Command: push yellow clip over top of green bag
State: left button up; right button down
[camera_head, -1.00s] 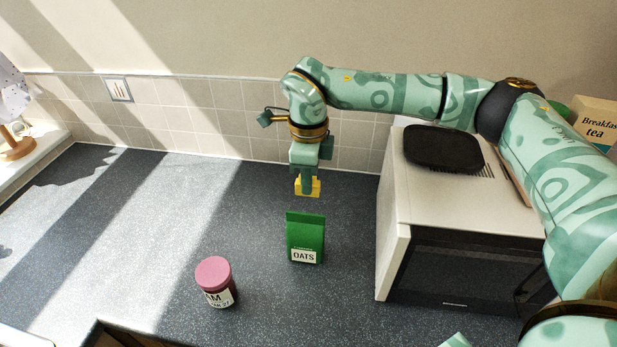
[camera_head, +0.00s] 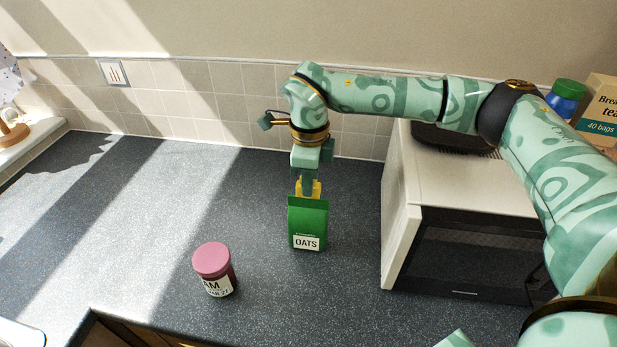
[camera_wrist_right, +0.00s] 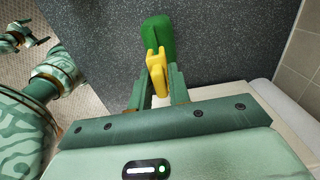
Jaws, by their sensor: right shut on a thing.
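The green oats bag (camera_head: 308,222) stands upright on the dark worktop, its label facing me. My right gripper (camera_head: 308,188) is shut on the yellow clip (camera_head: 317,189), right at the bag's top edge. In the head view the bag top hides the clip's lower part. In the right wrist view the clip (camera_wrist_right: 157,72) sits between the fingers, its prongs against or over the green bag (camera_wrist_right: 159,36); I cannot tell how far over. What looks like my left gripper (camera_wrist_right: 28,34) shows small at the upper left of that view, its jaws unclear.
A jam jar (camera_head: 214,270) with a pink lid stands left of and nearer than the bag. A white microwave (camera_head: 440,185) stands to the right, with a dark pan on top. The worktop at left is clear.

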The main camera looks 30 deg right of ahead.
jog(key=shift+p, duration=0.6)
dwell(0.7)
jog(key=shift+f, duration=1.45)
dwell(1.3)
jog(key=c, duration=0.7)
grip_release()
jog(key=shift+c, duration=0.2)
notch_tip(320, 180, up, 7)
jog(key=p, duration=0.6)
jog(key=shift+r, duration=0.1)
